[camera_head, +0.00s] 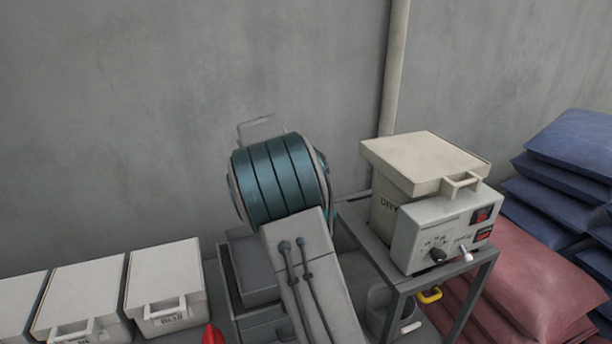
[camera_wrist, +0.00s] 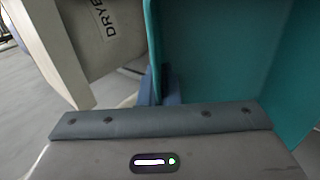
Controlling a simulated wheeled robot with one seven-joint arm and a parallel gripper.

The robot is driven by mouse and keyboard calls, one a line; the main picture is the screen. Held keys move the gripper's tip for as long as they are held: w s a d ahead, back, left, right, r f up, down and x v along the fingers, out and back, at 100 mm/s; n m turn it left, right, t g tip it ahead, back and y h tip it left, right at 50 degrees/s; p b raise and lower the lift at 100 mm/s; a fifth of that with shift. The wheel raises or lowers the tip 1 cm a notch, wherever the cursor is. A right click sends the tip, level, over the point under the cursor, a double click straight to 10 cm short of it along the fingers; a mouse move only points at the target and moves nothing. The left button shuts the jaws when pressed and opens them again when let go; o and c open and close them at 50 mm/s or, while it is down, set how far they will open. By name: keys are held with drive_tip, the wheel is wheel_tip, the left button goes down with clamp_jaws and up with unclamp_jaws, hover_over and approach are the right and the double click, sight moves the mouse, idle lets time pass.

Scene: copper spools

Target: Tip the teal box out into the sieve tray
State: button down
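In the wrist view the teal box (camera_wrist: 205,50) fills the upper right, very close, with two of its walls meeting at an inside corner. My gripper (camera_wrist: 160,88) shows its dark blue fingers on either side of the box's near left wall edge, and looks shut on that wall. In the head view my own arm covers the middle, and I cannot make out the gripper or the box behind it. I cannot identify the sieve tray in either view.
A cream lidded dryer (camera_head: 425,165) with a control box (camera_head: 440,235) stands on a grey metal stand (camera_head: 480,280); its lettered side (camera_wrist: 105,25) is close left of the teal box. White lidded bins (camera_head: 165,280) stand left; red sacks (camera_head: 540,285) and blue sacks (camera_head: 570,150) right.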

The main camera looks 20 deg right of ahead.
drive_tip(key=shift+d+f+y+p, duration=0.2)
drive_tip(key=shift+d+y+p, duration=0.55)
drive_tip(key=shift+y, duration=0.15)
wheel_tip(320, 180, down, 5)
drive_tip(key=y+p, duration=0.2)
drive_tip(key=y, duration=0.3)
drive_tip(key=shift+a+y, duration=0.15)
drive_tip(key=shift+y, duration=0.25)
drive_tip(key=shift+a+r, duration=0.1)
drive_tip(key=shift+r, duration=0.7)
